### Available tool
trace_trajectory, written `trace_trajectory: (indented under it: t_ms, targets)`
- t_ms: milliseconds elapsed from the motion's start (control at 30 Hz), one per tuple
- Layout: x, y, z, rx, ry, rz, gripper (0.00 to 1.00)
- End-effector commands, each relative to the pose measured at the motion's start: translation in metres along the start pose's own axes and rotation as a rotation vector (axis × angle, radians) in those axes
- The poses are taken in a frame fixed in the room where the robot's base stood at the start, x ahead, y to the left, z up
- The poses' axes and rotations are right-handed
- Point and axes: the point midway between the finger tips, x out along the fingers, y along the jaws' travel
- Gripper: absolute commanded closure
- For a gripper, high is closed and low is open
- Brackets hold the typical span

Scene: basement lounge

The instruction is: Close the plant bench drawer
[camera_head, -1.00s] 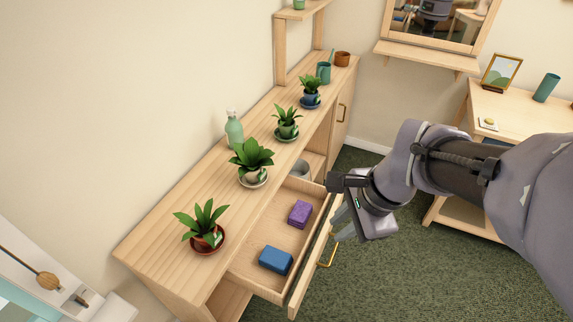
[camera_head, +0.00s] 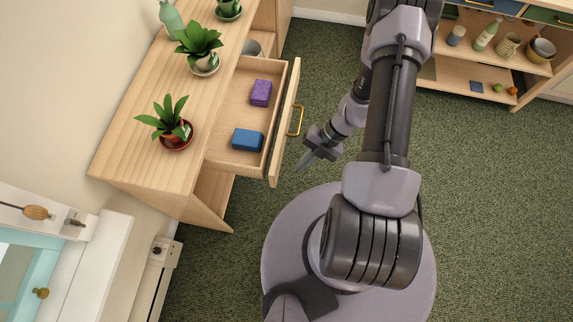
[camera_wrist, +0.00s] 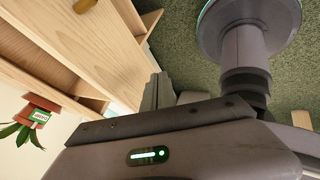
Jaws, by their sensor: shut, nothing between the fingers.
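The plant bench (camera_head: 126,137) stands at the left in the head view, with potted plants on its top. Its drawer (camera_head: 236,106) is pulled out to the right, and a purple block (camera_head: 261,93) and a blue block (camera_head: 248,139) lie in it. The drawer front (camera_head: 283,125) carries a brass handle (camera_head: 297,120). My gripper (camera_head: 304,165) is shut and empty, to the right of the drawer front's near end and apart from the handle in the picture. In the wrist view, my gripper (camera_wrist: 159,92) points toward pale wood panels of the bench (camera_wrist: 95,45).
A plant in a red-brown pot (camera_head: 175,134) stands near the bench's near end. A shelf unit (camera_head: 500,60) with cups and bottles is at the upper right. Green carpet (camera_head: 490,190) is clear on the right. A white and teal piece (camera_head: 60,255) is at lower left.

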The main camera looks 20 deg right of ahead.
Motion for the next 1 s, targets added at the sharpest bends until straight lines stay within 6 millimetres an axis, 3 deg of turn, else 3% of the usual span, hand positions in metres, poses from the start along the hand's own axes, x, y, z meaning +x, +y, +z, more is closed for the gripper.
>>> trace_trajectory:
  t_ms: [100,233,400,1000]
  targets:
    - [0.026,0.001,0.002,-0.005,0.001,-0.003,1.00]
    - [0.033,0.021,0.001,-0.005,0.000,-0.002,1.00]
    - [0.037,0.034,0.000,-0.004,-0.001,0.000,1.00]
    - [0.041,0.044,-0.001,-0.005,0.000,-0.001,1.00]
